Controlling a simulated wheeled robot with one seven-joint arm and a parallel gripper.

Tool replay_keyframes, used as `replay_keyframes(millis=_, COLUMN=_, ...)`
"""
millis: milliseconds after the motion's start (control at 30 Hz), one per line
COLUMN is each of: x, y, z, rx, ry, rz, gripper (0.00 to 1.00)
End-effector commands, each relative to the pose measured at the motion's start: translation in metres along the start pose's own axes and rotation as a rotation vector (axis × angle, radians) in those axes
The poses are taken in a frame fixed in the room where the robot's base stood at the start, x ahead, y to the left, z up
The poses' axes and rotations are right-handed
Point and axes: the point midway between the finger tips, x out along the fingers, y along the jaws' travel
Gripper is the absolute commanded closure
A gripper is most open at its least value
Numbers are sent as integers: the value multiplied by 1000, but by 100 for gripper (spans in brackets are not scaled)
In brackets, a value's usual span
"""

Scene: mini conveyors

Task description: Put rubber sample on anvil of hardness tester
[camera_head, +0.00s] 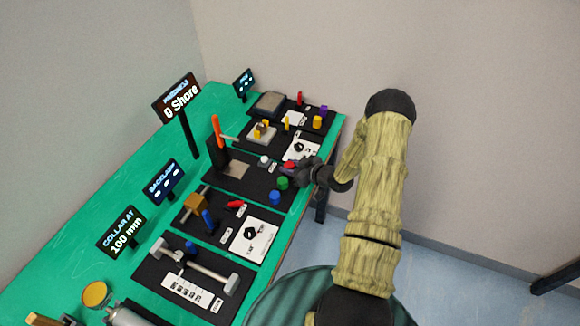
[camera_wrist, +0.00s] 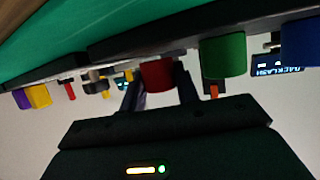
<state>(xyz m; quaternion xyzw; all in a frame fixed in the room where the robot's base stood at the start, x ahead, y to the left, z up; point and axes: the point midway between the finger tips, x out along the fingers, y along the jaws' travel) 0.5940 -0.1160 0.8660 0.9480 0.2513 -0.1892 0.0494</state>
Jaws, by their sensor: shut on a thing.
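My gripper (camera_head: 302,169) reaches in from the right, over the right edge of the tester's black mat. It is shut on a red rubber cylinder (camera_wrist: 158,75), which sits between the fingers in the wrist view; a bit of red also shows at the fingertips in the head view (camera_head: 289,164). A green cylinder (camera_head: 283,183) and a blue cylinder (camera_head: 275,197) stand beside it. The hardness tester (camera_head: 217,155) is black with an orange lever, left of my gripper. A grey-brown plate (camera_head: 236,170) lies at its foot; I cannot tell whether this is the anvil.
The display (camera_head: 179,98) behind the tester reads 0 Shore. A small whitish piece (camera_head: 264,161) stands between tester and gripper. Other mats with parts lie on both sides along the green table (camera_head: 130,180). The table's right edge is close under my gripper.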

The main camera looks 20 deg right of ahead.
Motion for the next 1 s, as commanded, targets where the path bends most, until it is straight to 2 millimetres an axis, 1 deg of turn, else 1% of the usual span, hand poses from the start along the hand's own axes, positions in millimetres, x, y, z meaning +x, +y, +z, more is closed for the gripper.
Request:
replay_keyframes(millis=67, x=1, y=1, z=3, rx=1, ry=1, rz=2, gripper=91)
replay_keyframes(millis=300, x=3, y=-2, z=3, rx=-3, ry=1, rz=-4, gripper=91)
replay_keyframes(millis=467, x=6, y=-3, z=7, rx=-4, ry=1, rz=-6, gripper=91)
replay_keyframes(millis=500, x=6, y=-3, z=6, rx=-4, ry=1, rz=-7, gripper=63)
replay_keyframes(millis=567, x=6, y=-3, z=6, rx=-3, ry=1, rz=-6, gripper=51)
replay_keyframes(millis=600, x=5, y=-3, z=6, rx=-3, ry=0, rz=-5, gripper=47)
replay_keyframes(millis=1000, x=3, y=-1, z=6, rx=-1, ry=0, rz=-1, gripper=47)
